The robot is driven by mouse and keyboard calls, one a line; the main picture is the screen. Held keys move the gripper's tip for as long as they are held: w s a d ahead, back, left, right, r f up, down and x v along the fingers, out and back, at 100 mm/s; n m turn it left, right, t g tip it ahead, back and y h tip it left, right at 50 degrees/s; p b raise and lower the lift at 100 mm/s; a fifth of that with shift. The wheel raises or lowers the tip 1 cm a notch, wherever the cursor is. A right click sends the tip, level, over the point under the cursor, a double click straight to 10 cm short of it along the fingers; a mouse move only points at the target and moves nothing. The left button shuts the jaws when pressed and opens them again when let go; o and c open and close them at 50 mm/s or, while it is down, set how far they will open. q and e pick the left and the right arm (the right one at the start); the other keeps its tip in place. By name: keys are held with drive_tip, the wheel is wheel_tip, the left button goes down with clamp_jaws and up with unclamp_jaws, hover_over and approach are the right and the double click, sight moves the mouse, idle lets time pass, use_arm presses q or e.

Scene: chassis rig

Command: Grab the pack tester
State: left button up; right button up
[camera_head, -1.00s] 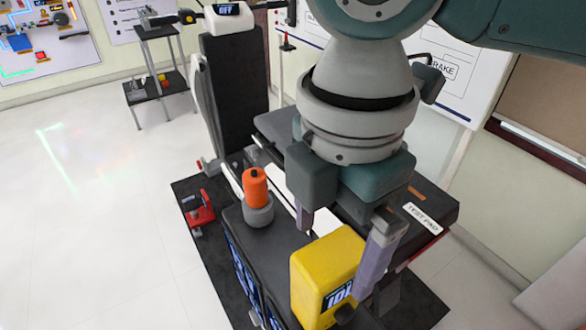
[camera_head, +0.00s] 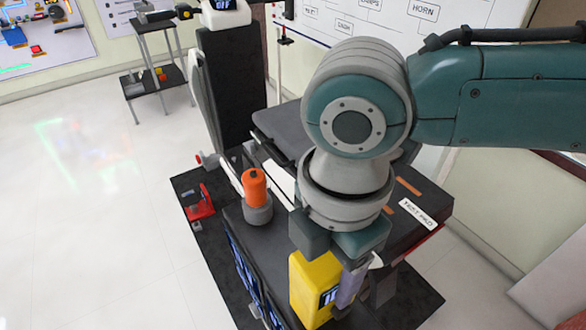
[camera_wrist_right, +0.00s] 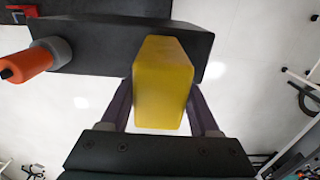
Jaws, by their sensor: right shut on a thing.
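The pack tester (camera_head: 312,284) is a yellow block with a small dark display on its right face. It stands upright at the right end of the dark bench top. My right gripper (camera_head: 322,272) comes down over it from above, with one purple finger visible on its right side. In the right wrist view the yellow block (camera_wrist_right: 162,85) sits between the two purple fingers of the gripper (camera_wrist_right: 160,108), which is shut on it. The lower part of the left finger is hidden in the head view. My left gripper is not in view.
An orange cylinder in a grey holder (camera_head: 255,188) stands on the bench, left of the tester. A red device (camera_head: 199,203) lies on the dark floor mat. A pad labelled TEST PAD (camera_head: 418,213) is to the right. The white floor at left is open.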

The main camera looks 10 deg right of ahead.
clamp_jaws()
idle(0.4)
